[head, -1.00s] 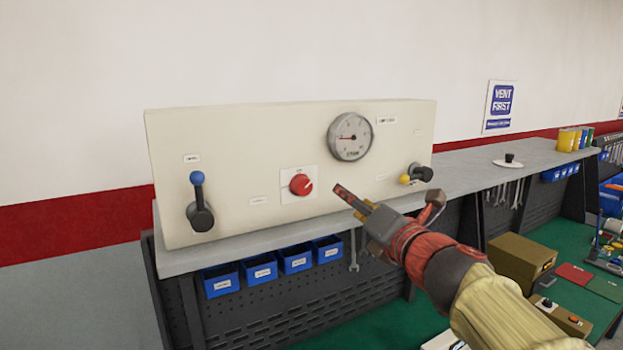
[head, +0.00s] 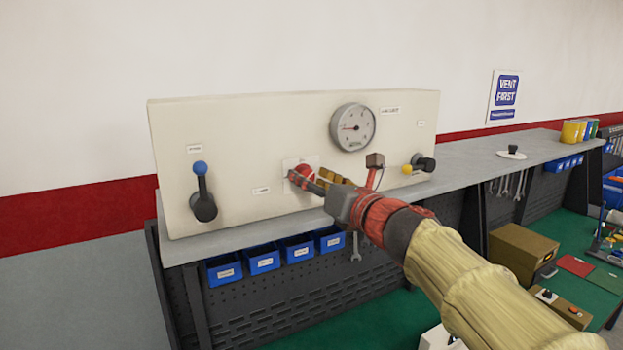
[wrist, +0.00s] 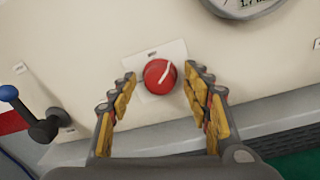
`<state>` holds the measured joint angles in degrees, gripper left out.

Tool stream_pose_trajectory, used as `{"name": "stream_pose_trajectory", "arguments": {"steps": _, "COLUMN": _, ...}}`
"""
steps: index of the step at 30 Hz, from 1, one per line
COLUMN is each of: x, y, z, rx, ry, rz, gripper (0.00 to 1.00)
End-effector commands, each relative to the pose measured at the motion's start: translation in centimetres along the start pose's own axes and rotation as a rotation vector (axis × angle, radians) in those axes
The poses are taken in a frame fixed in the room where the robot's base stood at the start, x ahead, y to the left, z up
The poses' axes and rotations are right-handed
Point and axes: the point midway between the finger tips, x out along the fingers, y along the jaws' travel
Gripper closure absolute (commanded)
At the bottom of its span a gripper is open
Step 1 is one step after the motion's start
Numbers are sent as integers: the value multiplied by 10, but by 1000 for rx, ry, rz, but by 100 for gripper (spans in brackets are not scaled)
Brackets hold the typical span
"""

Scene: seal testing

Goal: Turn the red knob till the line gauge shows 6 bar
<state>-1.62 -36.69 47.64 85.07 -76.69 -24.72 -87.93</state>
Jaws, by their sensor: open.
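The red knob (head: 302,174) sits on a white plate on the beige panel, partly hidden by my gripper in the head view. In the wrist view the whole knob (wrist: 159,76) shows, with a white line pointing up and slightly right. My gripper (head: 312,180) is open, its yellow-padded fingers (wrist: 164,84) on either side of the knob in the picture; I cannot tell whether they touch it. The round line gauge (head: 353,127) is above and right of the knob. Its needle points to the left; the numbers are too small to read.
A blue-tipped lever (head: 202,192) stands left of the knob, and a yellow-tipped lever (head: 420,164) right of it. The panel (head: 240,125) stands on a grey bench. Blue bins (head: 262,260) hang below the bench edge.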

Motion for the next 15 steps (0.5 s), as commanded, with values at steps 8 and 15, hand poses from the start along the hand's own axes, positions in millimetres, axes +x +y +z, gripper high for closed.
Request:
{"name": "stream_pose_trajectory", "arguments": {"steps": 8, "x": 2, "y": 0, "z": 0, "rx": 0, "ry": 0, "rz": 0, "gripper": 52}}
{"name": "stream_pose_trajectory", "arguments": {"steps": 15, "x": 1, "y": 0, "z": 0, "rx": 0, "ry": 0, "rz": 0, "gripper": 65}}
